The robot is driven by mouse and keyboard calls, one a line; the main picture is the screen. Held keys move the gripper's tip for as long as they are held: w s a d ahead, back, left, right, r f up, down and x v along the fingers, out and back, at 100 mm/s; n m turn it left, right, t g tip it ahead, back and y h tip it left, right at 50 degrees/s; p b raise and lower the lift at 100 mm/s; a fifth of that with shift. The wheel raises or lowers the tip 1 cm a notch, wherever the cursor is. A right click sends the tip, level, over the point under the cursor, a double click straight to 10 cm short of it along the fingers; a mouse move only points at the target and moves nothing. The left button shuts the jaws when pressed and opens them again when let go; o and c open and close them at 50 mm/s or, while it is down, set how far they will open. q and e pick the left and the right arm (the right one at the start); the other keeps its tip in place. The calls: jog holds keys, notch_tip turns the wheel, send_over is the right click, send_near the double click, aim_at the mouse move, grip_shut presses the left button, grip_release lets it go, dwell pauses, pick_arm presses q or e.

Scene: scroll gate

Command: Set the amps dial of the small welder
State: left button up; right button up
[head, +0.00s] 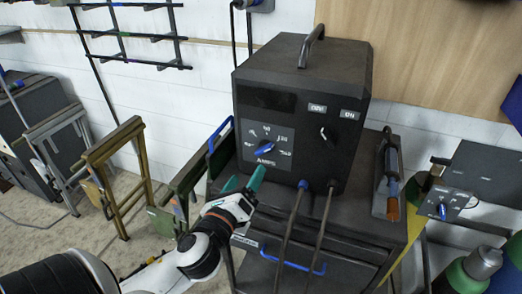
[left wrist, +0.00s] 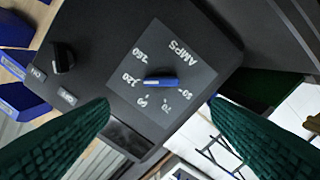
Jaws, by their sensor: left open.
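The small welder (head: 290,112) is a dark box with a top handle, standing on a dark cart. Its amps dial (head: 264,150) has a blue bar knob on a grey scale plate marked AMPS. In the left wrist view the blue knob (left wrist: 160,83) lies nearly level, with numbers around it, upside down. Which end points is hard to tell. My left gripper (head: 244,182) has green fingers, open and empty, just below and in front of the dial. In the left wrist view its fingers (left wrist: 163,108) stand either side of the knob, apart from it. My right gripper is not seen.
A black OFF/ON switch (head: 324,134) sits right of the dial. Another blue-knobbed panel (head: 442,208) and green-topped cylinders (head: 465,272) stand at right. Metal frames (head: 120,180) stand at left.

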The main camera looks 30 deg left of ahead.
aim_at(262, 150)
pick_arm(q)
jog(key=p+x, duration=0.2)
jog(key=x, duration=0.7)
jog(key=shift+w+a, duration=0.15)
jog(key=shift+w+a+f, duration=0.1)
jog(key=shift+w+a, duration=0.05)
jog(key=shift+w, duration=0.5)
jog(key=shift+c, duration=0.5)
jog(key=c, duration=0.9)
